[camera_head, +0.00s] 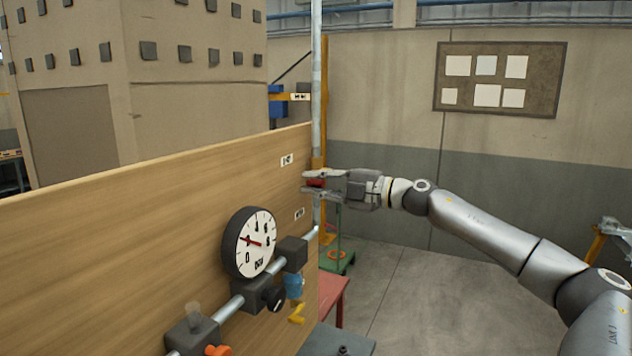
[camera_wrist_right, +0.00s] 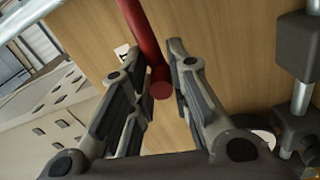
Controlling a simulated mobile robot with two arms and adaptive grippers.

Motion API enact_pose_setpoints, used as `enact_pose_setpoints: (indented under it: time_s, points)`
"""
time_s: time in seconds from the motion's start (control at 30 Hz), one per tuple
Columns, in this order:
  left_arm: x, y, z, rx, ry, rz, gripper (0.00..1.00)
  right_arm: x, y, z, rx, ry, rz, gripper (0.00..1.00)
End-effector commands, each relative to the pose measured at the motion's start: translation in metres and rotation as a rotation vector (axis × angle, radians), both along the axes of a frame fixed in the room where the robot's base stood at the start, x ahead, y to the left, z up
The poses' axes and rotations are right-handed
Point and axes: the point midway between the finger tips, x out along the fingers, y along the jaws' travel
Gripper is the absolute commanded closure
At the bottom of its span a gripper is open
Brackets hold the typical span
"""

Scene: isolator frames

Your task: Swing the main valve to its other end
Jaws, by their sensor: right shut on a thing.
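A red lever (camera_head: 316,183), which I take to be the main valve's handle, stands out at the far right end of the wooden panel. My right gripper (camera_head: 308,187) is closed around it, and its fingers hide most of the lever in the head view. In the right wrist view the red bar (camera_wrist_right: 143,35) comes down from the top and its round end lies between the two fingers (camera_wrist_right: 157,72). The valve body itself is hidden. My left gripper is in neither view.
The wooden panel (camera_head: 130,220) carries a round gauge (camera_head: 250,243), a pipe with dark blocks, a blue handle (camera_head: 293,285), a yellow handle (camera_head: 297,314) and an orange knob (camera_head: 217,350). A red table (camera_head: 335,290) stands behind. The floor on the right is open.

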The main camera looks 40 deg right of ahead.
Motion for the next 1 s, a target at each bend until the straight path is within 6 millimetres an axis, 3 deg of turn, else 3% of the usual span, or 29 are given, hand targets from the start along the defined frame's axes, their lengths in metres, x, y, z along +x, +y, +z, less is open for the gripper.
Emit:
enact_pose_setpoints:
  time_s: [0.03,0.5,0.53,0.67,1.0]
  points:
    - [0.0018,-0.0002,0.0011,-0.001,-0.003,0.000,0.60,0.0003,0.0029,-0.0069,0.015,0.021,0.010,1.00]
    - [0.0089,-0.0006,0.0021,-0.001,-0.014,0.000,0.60,0.0003,0.0030,-0.0062,0.027,0.024,0.010,1.00]
    - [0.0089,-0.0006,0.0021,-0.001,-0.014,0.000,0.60,0.0003,0.0030,-0.0061,0.027,0.024,0.010,0.79]
    - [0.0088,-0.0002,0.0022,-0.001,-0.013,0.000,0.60,0.0003,0.0025,-0.0045,0.024,0.020,0.008,0.63]
    - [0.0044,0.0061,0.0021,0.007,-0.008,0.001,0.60,0.0000,0.0012,0.0000,0.020,0.012,0.004,0.63]
